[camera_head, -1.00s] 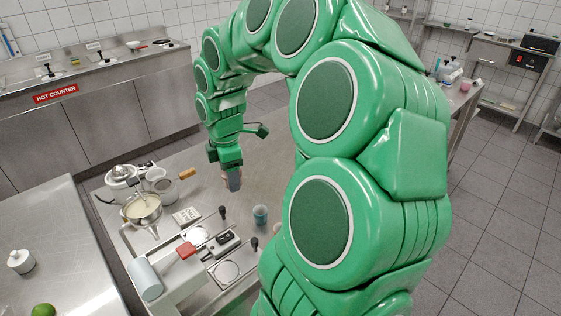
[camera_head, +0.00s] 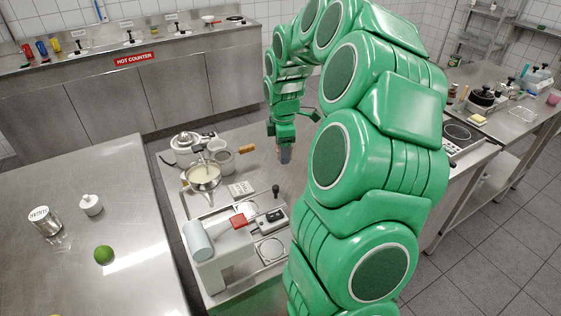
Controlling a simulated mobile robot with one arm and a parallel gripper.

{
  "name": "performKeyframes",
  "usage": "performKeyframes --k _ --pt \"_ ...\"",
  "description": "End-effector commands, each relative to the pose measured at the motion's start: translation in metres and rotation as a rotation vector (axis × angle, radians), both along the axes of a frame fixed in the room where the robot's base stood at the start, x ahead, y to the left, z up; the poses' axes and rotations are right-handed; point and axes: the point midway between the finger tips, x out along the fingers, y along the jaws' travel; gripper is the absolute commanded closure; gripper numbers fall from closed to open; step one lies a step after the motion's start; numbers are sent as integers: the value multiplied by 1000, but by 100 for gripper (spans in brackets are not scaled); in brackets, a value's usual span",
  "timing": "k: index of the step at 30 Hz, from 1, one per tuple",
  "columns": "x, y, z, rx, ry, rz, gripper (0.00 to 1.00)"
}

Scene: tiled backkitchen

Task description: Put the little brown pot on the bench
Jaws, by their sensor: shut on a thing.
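My gripper (camera_head: 285,144) hangs fingers-down at the end of my green arm, over the far right part of the middle steel table (camera_head: 252,178). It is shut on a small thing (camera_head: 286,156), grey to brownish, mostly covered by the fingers. This may be the little brown pot, but it is too small to tell for sure. No other little brown pot shows clearly.
The left bench holds a lime (camera_head: 104,255), a white lidded jar (camera_head: 91,204) and a metal-topped shaker (camera_head: 44,222). The hot counter (camera_head: 134,58) runs along the back.

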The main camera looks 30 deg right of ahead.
Motion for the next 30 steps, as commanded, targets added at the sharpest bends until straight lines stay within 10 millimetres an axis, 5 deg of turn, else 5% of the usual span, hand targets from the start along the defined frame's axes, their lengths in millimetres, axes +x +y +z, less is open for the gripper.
performKeyframes --k 13,23,30 --pt "33 -11 -45 1 3 1 100" --pt "42 -15 -54 0 0 0 100" --pt "41 -15 -84 1 7 1 100"
